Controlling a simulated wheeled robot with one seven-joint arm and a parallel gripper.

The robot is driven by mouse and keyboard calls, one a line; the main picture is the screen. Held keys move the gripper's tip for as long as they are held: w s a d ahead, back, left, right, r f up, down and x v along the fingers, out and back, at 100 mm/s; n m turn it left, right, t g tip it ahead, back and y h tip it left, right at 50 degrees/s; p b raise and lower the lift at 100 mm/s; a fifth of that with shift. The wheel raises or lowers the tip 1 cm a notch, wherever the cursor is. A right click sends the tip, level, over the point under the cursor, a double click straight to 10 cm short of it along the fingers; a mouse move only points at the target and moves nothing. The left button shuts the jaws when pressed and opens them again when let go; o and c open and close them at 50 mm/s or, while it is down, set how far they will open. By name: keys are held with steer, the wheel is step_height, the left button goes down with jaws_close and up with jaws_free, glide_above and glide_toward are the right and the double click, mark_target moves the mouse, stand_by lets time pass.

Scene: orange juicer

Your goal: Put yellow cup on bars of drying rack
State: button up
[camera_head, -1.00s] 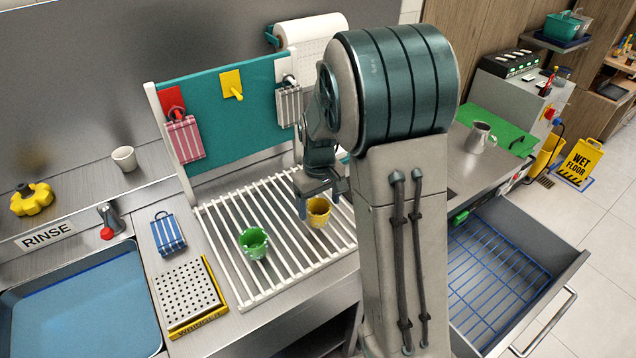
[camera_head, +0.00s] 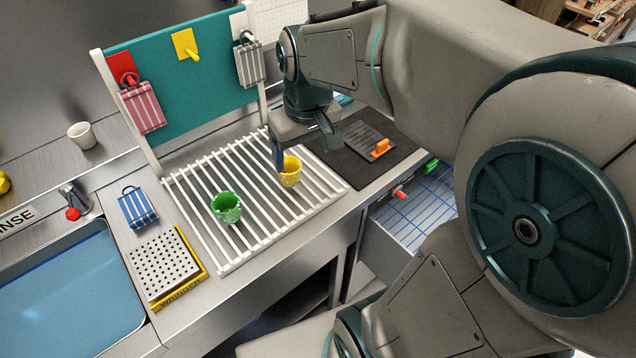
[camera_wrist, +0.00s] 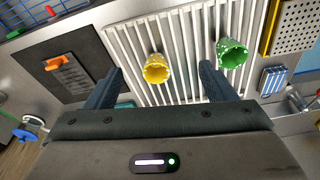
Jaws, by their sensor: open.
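The yellow cup (camera_head: 290,172) stands upright on the white bars of the drying rack (camera_head: 236,262), right of the rack's middle. It also shows in the wrist view (camera_wrist: 157,69), between and beyond my two fingers. My gripper (camera_head: 303,158) is open and empty beside the cup in the head view, with one finger close to the cup's left edge. In the wrist view the fingers (camera_wrist: 160,88) are spread wide and the cup appears untouched. I cannot tell the exact gap between finger and cup.
A green cup (camera_head: 226,207) stands on the rack to the left. A teal board (camera_head: 190,90) with hanging cloths rises behind the rack. A dark mat (camera_head: 350,150) with a grater-like tool lies to the right. A perforated block (camera_head: 163,270) and a sink (camera_head: 70,290) are at left.

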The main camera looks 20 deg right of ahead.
steer(key=s+m+t, duration=0.1)
steer(key=s, duration=0.8)
steer(key=shift+a+f+m+t, duration=0.15)
steer(key=shift+f+m+t, duration=0.15)
steer(key=shift+f, duration=0.1)
steer(key=shift+s, duration=0.1)
